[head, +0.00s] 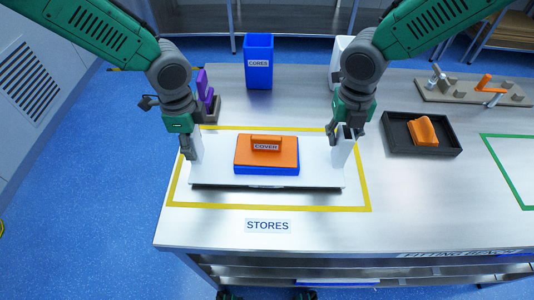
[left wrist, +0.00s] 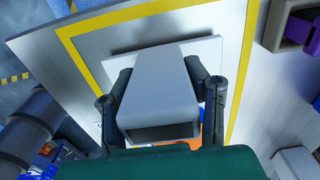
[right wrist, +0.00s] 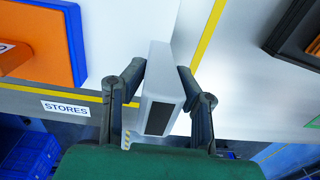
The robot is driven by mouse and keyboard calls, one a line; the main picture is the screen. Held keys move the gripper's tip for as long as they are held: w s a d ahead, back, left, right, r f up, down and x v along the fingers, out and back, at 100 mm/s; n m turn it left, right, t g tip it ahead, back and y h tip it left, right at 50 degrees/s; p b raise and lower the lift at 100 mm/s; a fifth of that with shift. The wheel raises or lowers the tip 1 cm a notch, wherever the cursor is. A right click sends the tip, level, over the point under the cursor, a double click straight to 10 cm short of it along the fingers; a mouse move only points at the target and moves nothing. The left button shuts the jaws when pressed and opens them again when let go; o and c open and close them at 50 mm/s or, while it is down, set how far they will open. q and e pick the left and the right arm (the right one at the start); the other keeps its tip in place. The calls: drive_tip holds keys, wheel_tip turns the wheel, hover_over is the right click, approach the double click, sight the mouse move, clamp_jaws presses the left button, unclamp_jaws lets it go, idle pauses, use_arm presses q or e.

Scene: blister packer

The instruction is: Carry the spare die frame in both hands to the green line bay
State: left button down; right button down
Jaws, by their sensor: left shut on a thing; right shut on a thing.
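The die frame is a white plate (head: 322,166) with an upright pale handle at each end. A block labelled COVER, orange (head: 284,155) over blue, sits at its middle. The plate is inside the yellow STORES outline (head: 367,184); a dark band runs under its front edge, and I cannot tell if it is raised. My left gripper (head: 191,146) is shut on the left handle, which fills the left wrist view (left wrist: 160,95). My right gripper (head: 344,134) is shut on the right handle (right wrist: 160,90). The green line bay (head: 503,172) is at the bench's right, partly out of view.
A black tray (head: 452,148) with an orange piece stands between the frame and the green bay. Behind are a blue CORES bin (head: 258,62), a purple part (head: 205,90) in a holder and a fixture board (head: 460,93). The bench front right of STORES is clear.

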use_arm(q)
drive_tip(key=shift+r, duration=0.55)
use_arm(e)
drive_tip(key=shift+r, duration=0.55)
use_arm(q)
drive_tip(key=shift+f, duration=0.1)
use_arm(e)
drive_tip(key=shift+f, duration=0.1)
use_arm(q)
drive_tip(key=shift+w, duration=0.1)
use_arm(e)
drive_tip(key=shift+w, duration=0.1)
